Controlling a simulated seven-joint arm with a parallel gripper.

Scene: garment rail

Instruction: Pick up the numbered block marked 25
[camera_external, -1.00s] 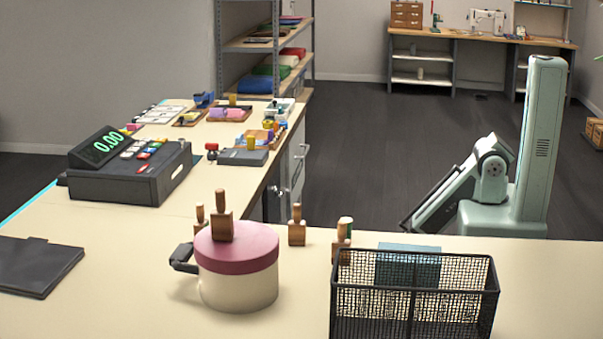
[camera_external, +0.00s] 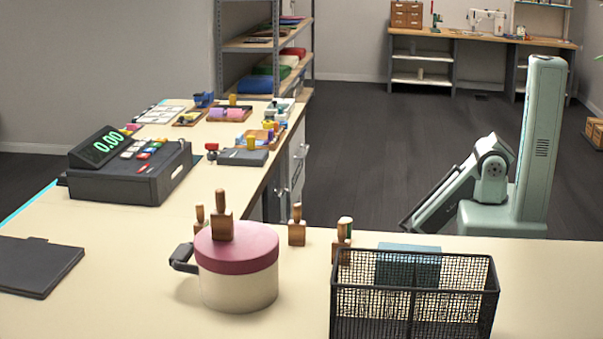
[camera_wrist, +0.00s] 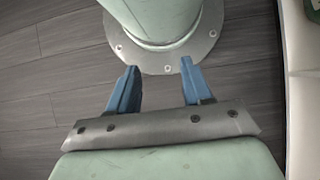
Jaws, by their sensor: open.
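Several wooden blocks with knob handles stand in the external view. One block (camera_external: 222,229) is on the pink lid of a round cream pot (camera_external: 238,285). Another block (camera_external: 200,218) stands behind the pot. A third block (camera_external: 297,232) stands to its right, and another (camera_external: 341,240) is behind the mesh basket, partly hidden. No number is readable on any of them, so I cannot tell which is 25. My gripper (camera_wrist: 158,80) is open and empty in the wrist view, its blue fingers over the floor beside my base, away from the blocks.
A black mesh basket (camera_external: 414,300) stands at the front right, with a teal box (camera_external: 408,262) behind its rim. A cash register (camera_external: 130,170) and a dark flat folder (camera_external: 35,266) are at left. The counter (camera_external: 130,290) between folder and pot is clear.

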